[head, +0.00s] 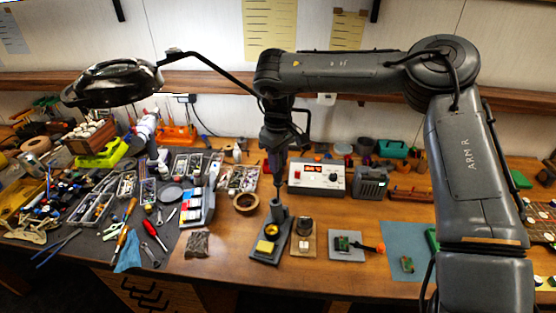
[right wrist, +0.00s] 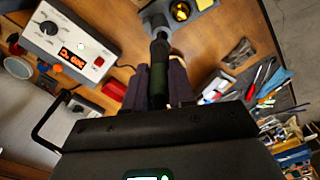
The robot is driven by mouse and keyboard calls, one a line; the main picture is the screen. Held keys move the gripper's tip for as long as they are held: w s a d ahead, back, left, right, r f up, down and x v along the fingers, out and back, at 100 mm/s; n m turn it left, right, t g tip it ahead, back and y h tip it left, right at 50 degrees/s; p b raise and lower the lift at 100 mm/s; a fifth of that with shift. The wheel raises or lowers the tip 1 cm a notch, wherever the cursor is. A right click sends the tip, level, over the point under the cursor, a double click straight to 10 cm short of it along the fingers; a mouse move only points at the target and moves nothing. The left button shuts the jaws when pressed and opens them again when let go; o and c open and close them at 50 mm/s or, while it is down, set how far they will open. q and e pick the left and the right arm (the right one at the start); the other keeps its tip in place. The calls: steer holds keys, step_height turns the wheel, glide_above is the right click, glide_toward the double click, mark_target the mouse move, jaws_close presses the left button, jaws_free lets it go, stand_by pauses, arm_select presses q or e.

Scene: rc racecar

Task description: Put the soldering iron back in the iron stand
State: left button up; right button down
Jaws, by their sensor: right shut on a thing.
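The iron stand (head: 268,247) is a dark grey base with a yellow sponge and an upright holder, on the front middle of the bench. My right gripper (head: 276,178) points down just above the stand's holder. It is shut on the soldering iron, whose dark green handle (right wrist: 158,82) shows between the fingers in the right wrist view. The iron points toward the holder of the stand (right wrist: 200,5). Its lower end meets or overlaps the grey holder; how deep it sits I cannot tell. My left gripper is not in view.
A soldering station (head: 317,177) with a red display stands behind, right of the gripper. A tape roll (head: 246,202) and a multicoloured case (head: 198,207) lie to the left. Small boards (head: 346,245) lie to the right. A magnifier lamp (head: 113,82) hangs at upper left.

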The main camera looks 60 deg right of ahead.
steer(key=shift+f, duration=0.3)
steer(key=c, duration=0.9)
jaws_free()
steer(key=shift+o, duration=0.2)
steer(key=shift+r, duration=0.6)
step_height(320, 180, up, 10)
steer(key=shift+f, duration=0.1)
